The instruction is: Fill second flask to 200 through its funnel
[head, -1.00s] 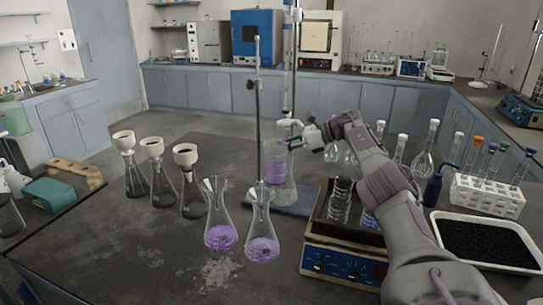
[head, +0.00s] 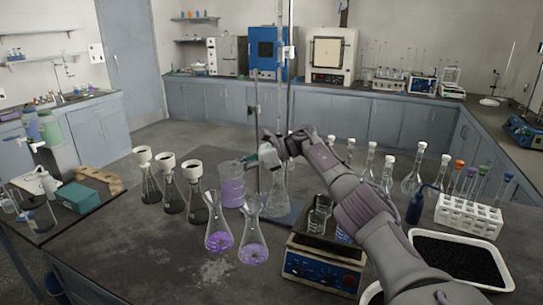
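My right gripper (head: 262,157) is shut on the upper side of a glass beaker (head: 231,186) of purple liquid. The beaker looks nearly upright, behind the two front flasks. Three conical flasks with white funnels stand in a row to its left: the left one (head: 150,186), the middle one (head: 172,194) and the right one (head: 197,207). The middle flask's white funnel (head: 166,161) sits in its neck. The front-left flask (head: 218,228) and front-right flask (head: 253,240) hold some purple liquid. Their graduation marks are too small to read. My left gripper is out of view.
A stand with a tall rod (head: 289,90) and blue base rises behind my gripper. A blue-fronted shaker (head: 322,274) is below my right arm. A white tray of black grains (head: 505,262) and a test-tube rack (head: 470,218) are at right. The front-left table is clear.

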